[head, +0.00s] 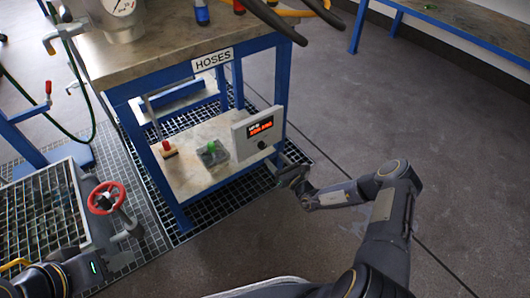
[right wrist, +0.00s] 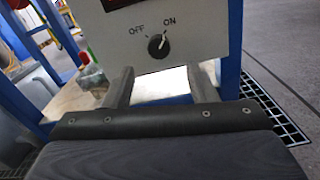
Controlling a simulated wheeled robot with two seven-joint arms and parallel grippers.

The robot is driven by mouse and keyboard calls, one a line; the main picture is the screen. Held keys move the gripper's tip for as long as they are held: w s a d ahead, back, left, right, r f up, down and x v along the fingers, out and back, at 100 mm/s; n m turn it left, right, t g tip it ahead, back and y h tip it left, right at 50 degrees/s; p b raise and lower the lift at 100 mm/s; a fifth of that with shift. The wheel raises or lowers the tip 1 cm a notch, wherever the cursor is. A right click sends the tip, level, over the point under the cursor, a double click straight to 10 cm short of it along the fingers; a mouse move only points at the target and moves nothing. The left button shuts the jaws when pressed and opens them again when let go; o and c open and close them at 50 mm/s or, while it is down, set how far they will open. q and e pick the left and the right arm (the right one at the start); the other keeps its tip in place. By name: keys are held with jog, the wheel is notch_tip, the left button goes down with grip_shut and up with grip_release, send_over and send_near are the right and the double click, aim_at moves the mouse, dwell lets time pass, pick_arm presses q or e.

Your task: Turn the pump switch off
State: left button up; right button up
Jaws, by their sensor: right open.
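The pump switch is a black rotary knob (right wrist: 158,46) on the front of a light grey control box (head: 243,140). The box carries a red lit display, and OFF and ON labels sit above the knob. The knob's pale mark appears to point up toward ON. The knob also shows small in the head view (head: 262,144). My right gripper (head: 289,174) is just in front of the box. In the right wrist view its two fingers (right wrist: 162,86) are apart and empty, below the knob and not touching it. My left gripper (head: 92,267) is at lower left; its fingers are unclear.
The box stands on the lower shelf (head: 190,178) of a blue-framed bench labelled HOSES. A red valve wheel (head: 106,198) is at left. The floor right of the bench is clear.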

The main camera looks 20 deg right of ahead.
aim_at(264, 147)
jog(key=b+x, duration=0.2)
jog(key=x, duration=0.3)
jog(key=shift+w+a, duration=0.1)
jog(key=shift+w, duration=0.05)
jog(key=shift+w+a, duration=0.2)
jog(key=shift+w, duration=0.3)
jog(key=c, duration=1)
